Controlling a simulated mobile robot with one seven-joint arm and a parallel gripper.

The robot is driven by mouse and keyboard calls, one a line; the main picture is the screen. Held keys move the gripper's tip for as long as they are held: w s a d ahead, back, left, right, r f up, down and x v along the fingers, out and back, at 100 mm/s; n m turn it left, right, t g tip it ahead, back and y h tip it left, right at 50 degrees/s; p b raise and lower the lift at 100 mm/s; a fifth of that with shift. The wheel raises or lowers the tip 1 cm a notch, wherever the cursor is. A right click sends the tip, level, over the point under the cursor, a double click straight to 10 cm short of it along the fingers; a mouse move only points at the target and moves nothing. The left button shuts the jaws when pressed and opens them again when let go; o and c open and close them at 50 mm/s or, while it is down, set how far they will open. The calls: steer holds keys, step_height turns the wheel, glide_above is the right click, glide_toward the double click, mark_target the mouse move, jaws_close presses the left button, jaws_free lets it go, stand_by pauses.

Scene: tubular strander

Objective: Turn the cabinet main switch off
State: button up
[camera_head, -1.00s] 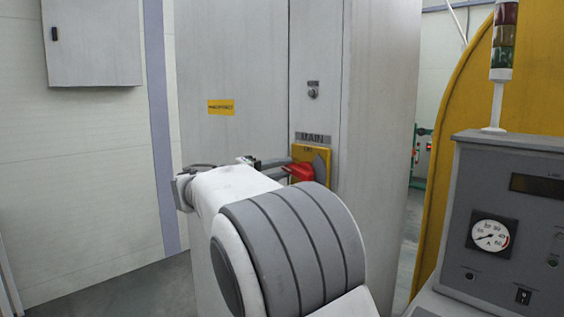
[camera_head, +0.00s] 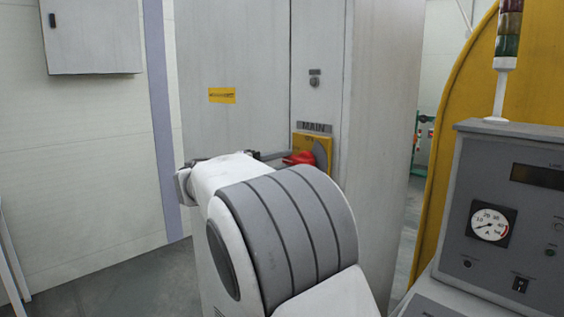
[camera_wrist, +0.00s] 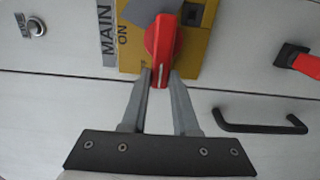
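The cabinet main switch has a red handle (camera_wrist: 163,45) on a yellow plate (camera_wrist: 130,59), with "ON" and "MAIN" lettering beside it. In the wrist view, my gripper (camera_wrist: 160,76) has one finger on each side of the handle's near end. The gap between the fingers is narrow and matches the handle's width, so they appear shut on it. In the head view the red handle (camera_head: 299,158) shows beyond my arm, with the yellow plate (camera_head: 299,142) behind it. The fingertips are mostly hidden there by my arm.
The grey cabinet (camera_head: 240,50) carries a small keyed knob (camera_head: 315,79) above the switch. The wrist view shows a black handle (camera_wrist: 262,127) and another red-and-black part (camera_wrist: 300,60) to the right. A control console (camera_head: 500,190) with a gauge and signal tower stands at the right.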

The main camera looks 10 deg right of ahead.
steer(key=o, duration=0.4)
steer(key=v, duration=1.7)
steer(key=shift+s+a, duration=0.1)
steer(key=shift+a, duration=0.05)
steer(key=s+d+f+m+g+y+p, duration=0.1)
steer(key=s+d+f+g+y, duration=0.2)
steer(key=s+d, duration=0.45)
steer(key=s+d+f+m+g+y+p, duration=0.1)
steer(key=s+d+f+g+y+p, duration=0.2)
steer(key=d, duration=0.8)
steer(key=s+f+m+y, duration=0.1)
steer(key=s+y, duration=0.2)
steer(key=s, duration=0.3)
steer(key=s+a+f+m+y+p, duration=0.1)
steer(key=s+f+m+y, duration=0.1)
steer(key=s, duration=0.3)
steer(key=s+f+m+t+y, duration=0.1)
steer(key=s+f+m+y, duration=0.1)
steer(key=s, duration=0.4)
steer(key=shift+s+a+f+y+p, duration=0.15)
steer(key=shift+s+y+p, duration=0.25)
steer(key=shift+y, duration=0.4)
